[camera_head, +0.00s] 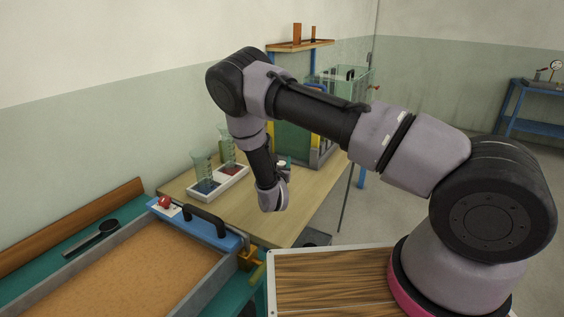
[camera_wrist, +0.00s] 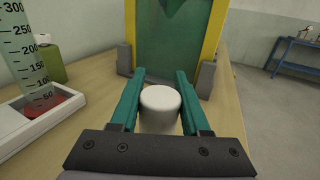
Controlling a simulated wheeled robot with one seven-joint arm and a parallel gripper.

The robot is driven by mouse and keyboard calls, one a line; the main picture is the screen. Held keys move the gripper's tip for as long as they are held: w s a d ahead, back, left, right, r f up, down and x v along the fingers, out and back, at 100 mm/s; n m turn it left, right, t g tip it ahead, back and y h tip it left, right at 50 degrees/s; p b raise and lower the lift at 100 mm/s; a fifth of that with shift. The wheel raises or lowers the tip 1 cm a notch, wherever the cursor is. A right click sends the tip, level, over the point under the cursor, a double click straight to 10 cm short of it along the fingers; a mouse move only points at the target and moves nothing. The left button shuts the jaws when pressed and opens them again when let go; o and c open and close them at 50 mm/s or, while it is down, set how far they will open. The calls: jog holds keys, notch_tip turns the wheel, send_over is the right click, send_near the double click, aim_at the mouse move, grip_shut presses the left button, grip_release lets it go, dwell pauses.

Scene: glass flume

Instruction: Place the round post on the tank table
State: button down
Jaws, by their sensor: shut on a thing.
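The round post (camera_wrist: 160,108) is a short white cylinder in the wrist view. My gripper (camera_wrist: 160,98) has its two teal fingers on either side of it and is shut on it. The post looks upright, over or on the pale wooden tank table (camera_wrist: 100,135); I cannot tell whether its bottom touches the top. In the head view my gripper (camera_head: 283,163) is partly hidden behind my wrist, over the tank table (camera_head: 245,222). The glass tank (camera_wrist: 175,35) with yellow and grey frame posts stands just ahead of the fingers.
A white tray (camera_head: 222,186) with graduated cylinders stands left of my gripper, and one cylinder (camera_wrist: 22,50) shows close in the wrist view. A green container (camera_wrist: 50,63) stands behind it. A sand-filled box (camera_head: 125,270) with a blue end is at the front left. Bare table lies right of the post.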

jog(key=shift+c, duration=1.9)
grip_release()
jog(key=shift+f, duration=0.1)
